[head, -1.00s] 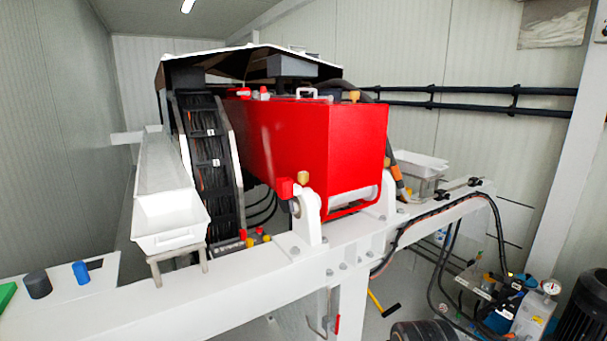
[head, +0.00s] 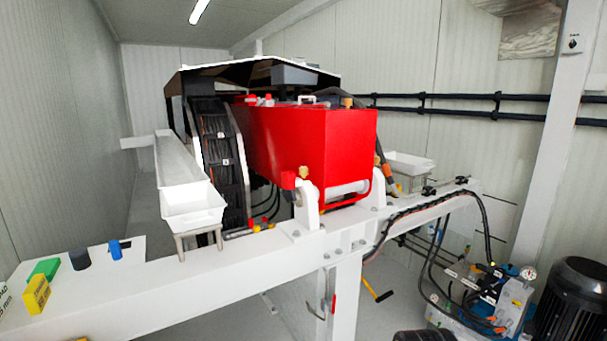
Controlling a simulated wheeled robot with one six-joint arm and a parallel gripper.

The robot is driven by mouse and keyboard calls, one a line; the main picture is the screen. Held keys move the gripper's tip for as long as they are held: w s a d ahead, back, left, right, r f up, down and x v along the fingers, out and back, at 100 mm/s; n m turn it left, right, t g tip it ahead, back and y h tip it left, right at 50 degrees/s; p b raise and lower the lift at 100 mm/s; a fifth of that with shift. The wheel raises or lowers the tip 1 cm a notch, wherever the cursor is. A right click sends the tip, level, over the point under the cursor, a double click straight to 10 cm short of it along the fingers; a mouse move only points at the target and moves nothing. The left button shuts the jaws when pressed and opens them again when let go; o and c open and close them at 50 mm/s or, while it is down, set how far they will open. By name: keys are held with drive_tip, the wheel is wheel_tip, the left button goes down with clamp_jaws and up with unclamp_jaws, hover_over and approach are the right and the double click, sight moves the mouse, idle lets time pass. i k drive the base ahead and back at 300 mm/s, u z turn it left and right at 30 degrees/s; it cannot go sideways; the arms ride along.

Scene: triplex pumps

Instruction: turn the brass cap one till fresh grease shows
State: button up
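A small brass-coloured cap (head: 303,172) stands beside a red block (head: 288,180) at the top of a white bearing bracket (head: 307,207), at the front lower left of the big red housing (head: 305,145). Another small brass-coloured piece (head: 347,102) sits on the housing's top right edge. I cannot tell which of the two is cap one. No grease can be made out at this distance. My gripper is not in view.
A white beam (head: 150,290) crosses in front of the housing. On its left end are blue (head: 116,250), dark (head: 80,259), green (head: 44,270) and yellow (head: 36,294) pieces. A white tray (head: 193,205) stands left. A hydraulic unit (head: 480,300) and dark motor (head: 570,300) are at right.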

sight(304, 171)
drive_tip(key=u, duration=0.6)
drive_tip(key=i, duration=0.45)
drive_tip(key=u, duration=0.25)
